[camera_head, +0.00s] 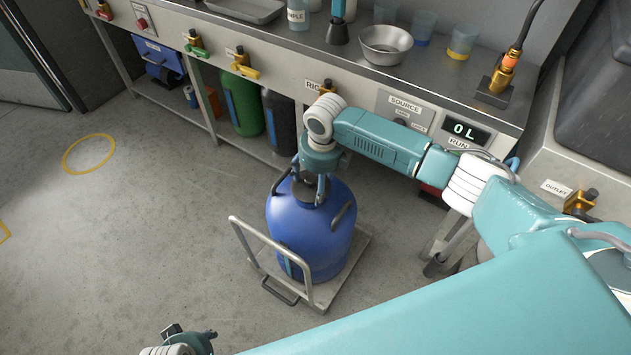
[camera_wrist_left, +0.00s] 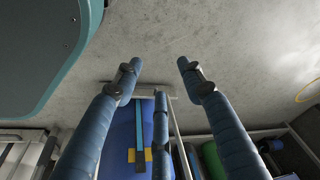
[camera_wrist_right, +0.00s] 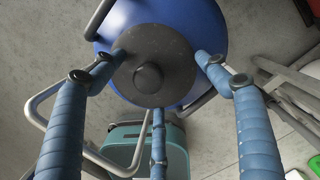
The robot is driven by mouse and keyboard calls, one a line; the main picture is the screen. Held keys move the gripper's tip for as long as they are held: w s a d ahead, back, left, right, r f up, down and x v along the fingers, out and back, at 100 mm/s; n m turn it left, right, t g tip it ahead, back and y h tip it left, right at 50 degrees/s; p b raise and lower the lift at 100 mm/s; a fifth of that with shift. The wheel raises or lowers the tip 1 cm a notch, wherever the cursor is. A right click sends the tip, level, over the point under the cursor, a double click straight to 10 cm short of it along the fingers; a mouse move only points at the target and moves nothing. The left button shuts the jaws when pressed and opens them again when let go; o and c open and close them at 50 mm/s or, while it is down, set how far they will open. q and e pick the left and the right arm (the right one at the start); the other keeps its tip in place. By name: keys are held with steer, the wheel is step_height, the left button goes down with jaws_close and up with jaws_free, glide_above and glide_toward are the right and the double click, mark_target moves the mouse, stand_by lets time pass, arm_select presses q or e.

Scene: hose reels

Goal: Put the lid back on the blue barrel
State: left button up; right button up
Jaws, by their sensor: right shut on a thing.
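The blue barrel (camera_head: 298,235) stands upright on a small grey trolley (camera_head: 351,262), with dark handles on its shoulders. My right gripper (camera_head: 314,192) is above the barrel's top, pointing down. In the right wrist view, its fingers are shut on the rim of a round dark grey lid (camera_wrist_right: 176,52) with a central knob. The lid lies over the barrel's top (camera_wrist_right: 213,30); I cannot tell whether it is seated or slightly above. My left gripper (camera_wrist_left: 158,66) is open and empty, its fingers apart; it shows at the bottom edge of the head view (camera_head: 188,340).
A steel bench (camera_head: 300,45) with a metal bowl (camera_head: 385,44), cups and valves runs along the back. Green (camera_head: 242,103) and dark (camera_head: 279,122) containers stand on its lower shelf. The trolley's push handle (camera_head: 268,240) rises left of the barrel. The floor at left is clear, with a yellow ring (camera_head: 89,153).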

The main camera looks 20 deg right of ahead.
steer(key=shift+c, duration=0.2)
arm_select(q)
steer(key=shift+s+f, duration=0.35)
steer(key=shift+f, duration=0.25)
steer(key=shift+f, duration=0.4)
arm_select(e)
steer(key=o, duration=1.2)
arm_select(q)
steer(key=shift+r, duration=0.1)
arm_select(e)
steer(key=shift+o, duration=0.2)
arm_select(q)
steer(key=shift+w, duration=0.15)
arm_select(e)
steer(key=shift+o, duration=0.5)
arm_select(q)
steer(key=shift+r+p, duration=0.1)
steer(key=shift+p, duration=0.25)
arm_select(e)
steer(key=shift+r, duration=0.1)
